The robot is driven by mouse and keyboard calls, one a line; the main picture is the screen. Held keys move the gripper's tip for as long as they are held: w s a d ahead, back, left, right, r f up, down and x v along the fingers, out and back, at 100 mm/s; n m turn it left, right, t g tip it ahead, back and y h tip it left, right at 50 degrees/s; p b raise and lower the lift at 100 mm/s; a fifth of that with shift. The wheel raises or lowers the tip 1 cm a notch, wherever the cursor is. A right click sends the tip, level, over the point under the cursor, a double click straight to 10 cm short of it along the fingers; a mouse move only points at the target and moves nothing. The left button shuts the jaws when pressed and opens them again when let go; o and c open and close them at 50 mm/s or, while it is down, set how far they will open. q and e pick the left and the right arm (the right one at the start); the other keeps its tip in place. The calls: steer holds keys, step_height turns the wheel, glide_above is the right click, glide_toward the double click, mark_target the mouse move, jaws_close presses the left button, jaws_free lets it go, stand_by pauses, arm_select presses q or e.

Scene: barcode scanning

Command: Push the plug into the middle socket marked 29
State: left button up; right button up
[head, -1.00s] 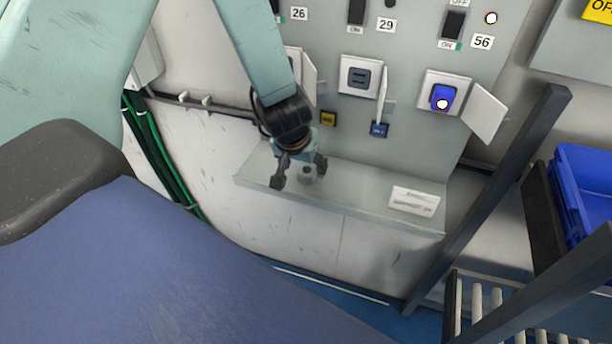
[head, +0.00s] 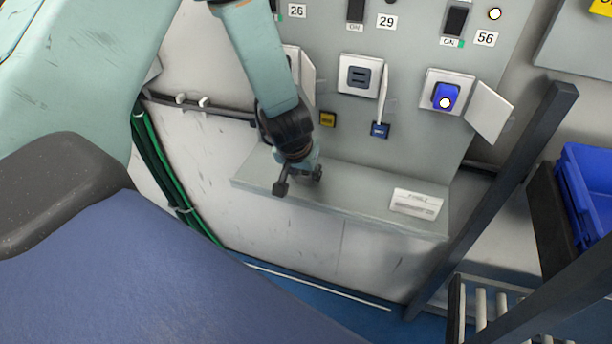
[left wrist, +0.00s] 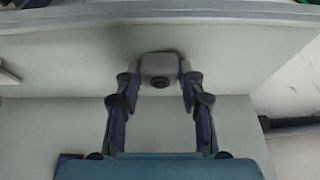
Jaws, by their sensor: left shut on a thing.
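The middle socket (head: 359,76) sits on the grey panel below the label 29 (head: 387,22). Its dark face shows, and its lid (head: 383,92) stands open to the right. My left gripper (head: 299,184) is low over the shelf, below and left of that socket. In the left wrist view the grey plug (left wrist: 159,66), with a dark round end, is between the fingers of my left gripper (left wrist: 158,84), which is shut on it. The plug is mostly hidden by the gripper in the head view. My right gripper is not in view.
The shelf (head: 345,195) carries a white label plate (head: 416,203). The right socket, under 56, holds a blue plug (head: 444,97), with its lid (head: 489,112) open. The left socket is partly behind my arm. A dark post (head: 500,190) and a blue crate (head: 585,190) stand at right.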

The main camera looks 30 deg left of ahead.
mark_target(303, 177)
arm_select(q)
steer(key=shift+s+d+r, duration=0.1)
steer(key=shift+s+r, duration=0.05)
steer(key=c, duration=0.4)
steer(key=shift+s+r+p, duration=0.1)
steer(key=shift+r+p, duration=0.25)
steer(key=shift+r, duration=0.05)
step_height(303, 177, up, 7)
steer(key=p, duration=0.5)
steer(key=shift+f, duration=0.2)
steer(key=s+d+p, duration=0.2)
steer(key=s+p, duration=0.1)
steer(key=s, duration=0.6)
steer(key=s+d+p, duration=0.2)
steer(key=s+p, duration=0.1)
steer(key=s, duration=0.7)
steer(key=shift+d+f, duration=0.25)
steer(key=shift+d, duration=0.05)
steer(key=shift+s, duration=0.1)
